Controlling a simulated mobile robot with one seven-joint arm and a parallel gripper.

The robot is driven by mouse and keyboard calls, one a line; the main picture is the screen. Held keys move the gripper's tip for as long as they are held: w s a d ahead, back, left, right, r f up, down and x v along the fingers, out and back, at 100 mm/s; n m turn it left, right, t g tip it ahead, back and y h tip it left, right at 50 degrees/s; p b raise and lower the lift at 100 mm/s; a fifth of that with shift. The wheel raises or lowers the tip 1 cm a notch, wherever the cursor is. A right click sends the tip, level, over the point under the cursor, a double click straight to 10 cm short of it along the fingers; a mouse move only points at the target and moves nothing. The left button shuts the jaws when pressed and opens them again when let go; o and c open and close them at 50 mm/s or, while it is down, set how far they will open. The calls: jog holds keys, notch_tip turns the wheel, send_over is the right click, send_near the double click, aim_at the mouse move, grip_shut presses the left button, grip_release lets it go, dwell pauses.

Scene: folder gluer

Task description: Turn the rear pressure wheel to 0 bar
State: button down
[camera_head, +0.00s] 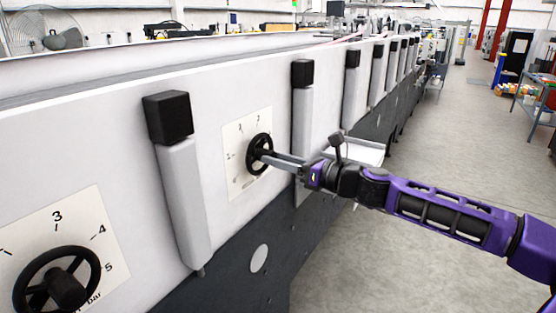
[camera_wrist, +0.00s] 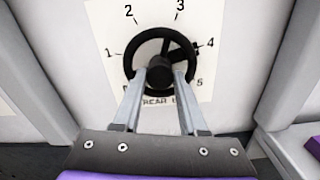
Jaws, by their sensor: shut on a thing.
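The rear pressure wheel (camera_wrist: 129,62) is black and round, with spokes and a central hub. It sits on a white dial plate (camera_wrist: 108,28) printed 1 to 5, with a partly hidden "REAR" label below. In the head view the wheel (camera_head: 257,140) is on the white machine side, mid-picture. My gripper (camera_wrist: 160,76) is shut on the wheel's hub, one finger on each side; it also shows in the head view (camera_head: 266,156). A small light mark on the rim lies near the 4. The 0 end of the scale is mostly hidden by my left finger.
A second black wheel (camera_head: 95,262) with a bar scale is at the lower left. Grey posts with black caps (camera_head: 168,118) (camera_head: 302,74) stand on both sides of the rear wheel's plate. A white ledge (camera_head: 358,151) juts out behind my gripper.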

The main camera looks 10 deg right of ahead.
jog(key=shift+m+b, duration=4.2)
jog(key=shift+m, duration=11.8)
jog(key=shift+c, duration=2.2)
grip_release()
